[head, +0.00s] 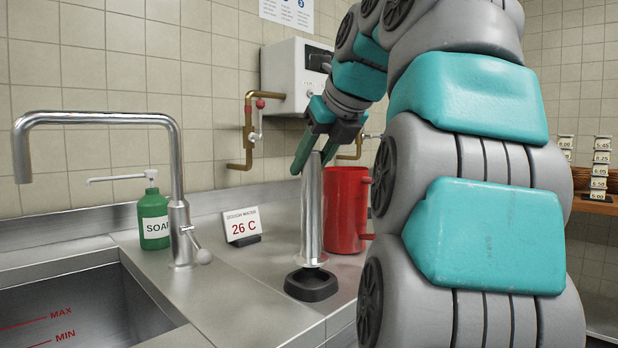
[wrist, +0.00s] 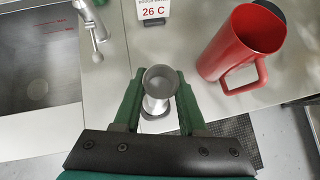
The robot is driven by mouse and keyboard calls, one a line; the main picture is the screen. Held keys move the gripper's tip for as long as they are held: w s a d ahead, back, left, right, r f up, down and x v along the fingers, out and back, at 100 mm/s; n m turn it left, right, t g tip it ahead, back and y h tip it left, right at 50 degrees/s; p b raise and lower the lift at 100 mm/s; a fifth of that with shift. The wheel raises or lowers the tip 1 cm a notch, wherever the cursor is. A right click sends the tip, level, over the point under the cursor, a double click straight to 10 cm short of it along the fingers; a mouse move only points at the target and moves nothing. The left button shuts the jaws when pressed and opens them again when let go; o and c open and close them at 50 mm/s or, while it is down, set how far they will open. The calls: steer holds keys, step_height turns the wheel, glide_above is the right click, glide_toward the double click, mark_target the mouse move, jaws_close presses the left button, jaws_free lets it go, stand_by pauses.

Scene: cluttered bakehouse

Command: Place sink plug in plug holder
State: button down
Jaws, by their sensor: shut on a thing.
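The sink plug (head: 311,215) is a tall polished steel tube, and it stands upright on the counter's right part. Its lower end is at the black plug holder (head: 311,288), a low squarish base near the counter's front edge. I cannot tell whether the plug is fully seated in it. My gripper (head: 318,150) is shut on the upper end of the plug, with a green finger on each side.
A red jug (head: 345,210) stands close behind and right of the plug. A 26 C sign (head: 242,226), a green soap bottle (head: 153,220) and a steel tap (head: 178,215) stand to the left. The sink (head: 75,315) is at front left.

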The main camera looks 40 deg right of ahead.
mark_target(311, 212)
steer(key=shift+f, duration=1.4)
steer(key=shift+c, duration=2.3)
jaws_free()
